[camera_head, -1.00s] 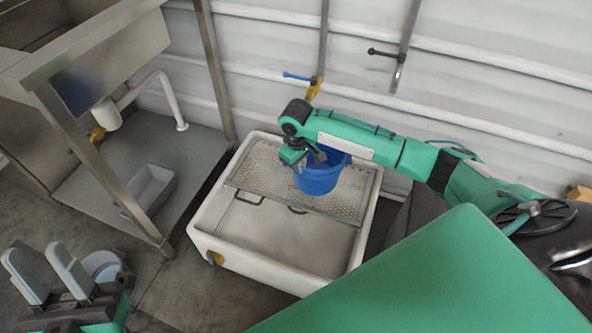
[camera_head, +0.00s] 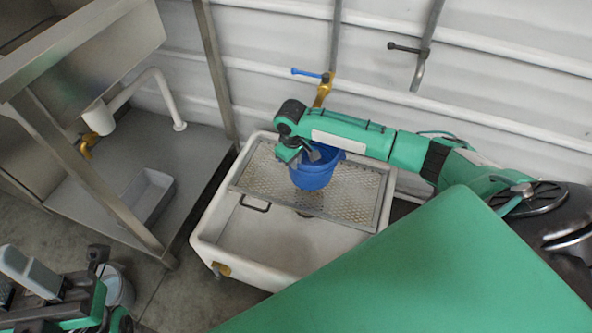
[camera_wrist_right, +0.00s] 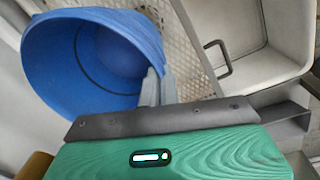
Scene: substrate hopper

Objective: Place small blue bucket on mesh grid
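The small blue bucket (camera_head: 314,174) is over the mesh grid (camera_head: 352,190), which lies across the back part of a white basin (camera_head: 262,241). My right gripper (camera_head: 304,152) is at the bucket's rim. In the right wrist view, its fingers (camera_wrist_right: 159,88) are on either side of the wall of the bucket (camera_wrist_right: 95,60), pinching it. The bucket hangs with its opening facing the wrist camera. I cannot tell whether its bottom touches the mesh. My left gripper (camera_head: 22,280) is at the lower left, partly cut off, its fingers apart and empty.
A steel sink stand (camera_head: 100,190) with a lower shelf is at the left, with a grey tray (camera_head: 149,196) on it. A pale round container (camera_head: 118,288) is on the floor beside my left gripper. A ribbed white wall stands close behind the basin.

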